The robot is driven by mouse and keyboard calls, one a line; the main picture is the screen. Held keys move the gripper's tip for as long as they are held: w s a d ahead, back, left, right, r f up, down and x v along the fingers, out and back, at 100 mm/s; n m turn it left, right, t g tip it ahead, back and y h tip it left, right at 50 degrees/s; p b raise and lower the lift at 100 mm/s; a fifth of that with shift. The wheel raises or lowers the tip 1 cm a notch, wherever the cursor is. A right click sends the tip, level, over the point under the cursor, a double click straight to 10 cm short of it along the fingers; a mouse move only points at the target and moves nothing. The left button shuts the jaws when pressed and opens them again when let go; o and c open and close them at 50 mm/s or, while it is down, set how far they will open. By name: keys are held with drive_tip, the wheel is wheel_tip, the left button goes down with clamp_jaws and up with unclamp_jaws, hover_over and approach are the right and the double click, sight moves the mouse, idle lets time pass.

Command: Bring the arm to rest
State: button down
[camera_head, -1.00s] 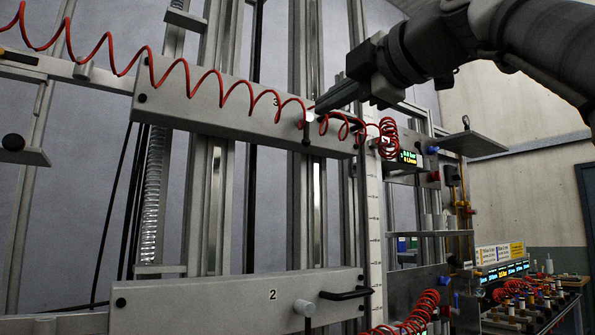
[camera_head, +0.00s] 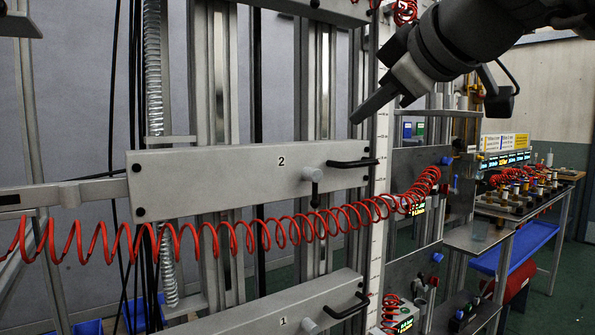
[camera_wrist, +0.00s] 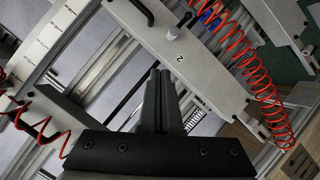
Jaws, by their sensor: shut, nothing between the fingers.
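My gripper (camera_head: 358,119) hangs from my arm at the upper right of the head view, its fingers pointing down and left. The fingers are together with nothing between them. In the wrist view the closed fingers (camera_wrist: 159,98) point up the picture towards the grey panel marked 2 (camera_wrist: 185,50). In the head view that panel 2 (camera_head: 235,182) is left of and below the fingertips, with a black handle (camera_head: 352,163) and a light knob (camera_head: 313,174). The fingers appear apart from the panel and handle.
A red coiled hose (camera_head: 280,232) stretches across below panel 2. Panel 1 (camera_head: 270,310) is lower down. A white measuring scale (camera_head: 381,150) stands upright behind the gripper. At the right are a bench (camera_head: 545,205) with fittings and a blue tray (camera_head: 520,248).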

drive_tip(key=s+d+f+m+g+h, duration=0.2)
drive_tip(key=s+f+m, duration=0.25)
drive_tip(key=f, duration=0.75)
drive_tip(key=s+d+f+m+g+h, duration=0.15)
drive_tip(key=s+f+m, duration=0.35)
drive_tip(key=f, duration=0.8)
drive_tip(key=s+d+f+m+g+h, duration=0.1)
drive_tip(key=s+f+m+g, duration=0.35)
drive_tip(key=f, duration=0.75)
wheel_tip(320, 180, up, 14)
drive_tip(key=s+n+t+p, duration=0.1)
drive_tip(key=p, duration=1.3)
drive_tip(key=shift+s+d+f+n, duration=0.15)
drive_tip(key=shift+s+n, duration=0.15)
drive_tip(key=shift+h, duration=0.25)
